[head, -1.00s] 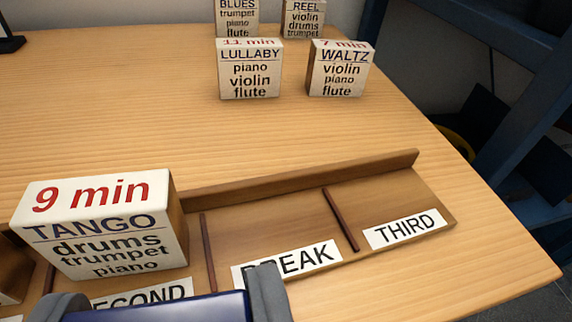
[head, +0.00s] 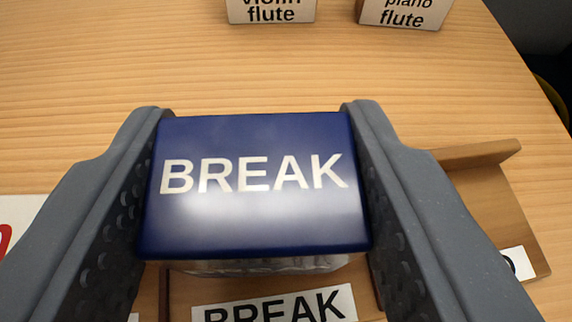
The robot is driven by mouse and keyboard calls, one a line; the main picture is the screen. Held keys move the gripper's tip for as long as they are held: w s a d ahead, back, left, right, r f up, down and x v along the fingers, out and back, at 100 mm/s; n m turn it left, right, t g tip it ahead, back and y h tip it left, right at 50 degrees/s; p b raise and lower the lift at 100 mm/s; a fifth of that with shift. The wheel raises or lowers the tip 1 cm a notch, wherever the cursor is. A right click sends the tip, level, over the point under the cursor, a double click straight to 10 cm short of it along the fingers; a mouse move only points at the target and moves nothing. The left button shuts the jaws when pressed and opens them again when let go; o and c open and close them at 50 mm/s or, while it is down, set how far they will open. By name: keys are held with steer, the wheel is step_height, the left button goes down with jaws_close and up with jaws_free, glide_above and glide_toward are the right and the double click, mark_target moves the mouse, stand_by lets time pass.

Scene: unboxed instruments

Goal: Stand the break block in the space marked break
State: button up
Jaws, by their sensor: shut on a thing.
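The dark blue break block (head: 255,215), with BREAK in white letters, fills the middle of the head view. My gripper (head: 258,115) is shut on it, one grey finger along each side. The block is over the tray space marked BREAK, whose white label (head: 275,306) shows below it in the picture. Dividers show partly on both sides of that space. The block's underside and most of the space's floor are hidden, so I cannot tell whether the block touches the tray.
The TANGO block (head: 18,225) shows only as a white edge with red at the left. The tray's right space and back wall (head: 485,154) show at the right. Two white blocks stand behind, one at the top (head: 271,10) and one at the top right (head: 404,14). The table between is clear.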

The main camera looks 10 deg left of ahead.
mark_target(263, 271)
step_height(263, 271, down, 3)
steer(key=shift+f+b, duration=0.2)
steer(key=shift+b, duration=0.5)
steer(key=shift+r, duration=0.1)
steer(key=o, duration=1)
steer(key=shift+r, duration=0.1)
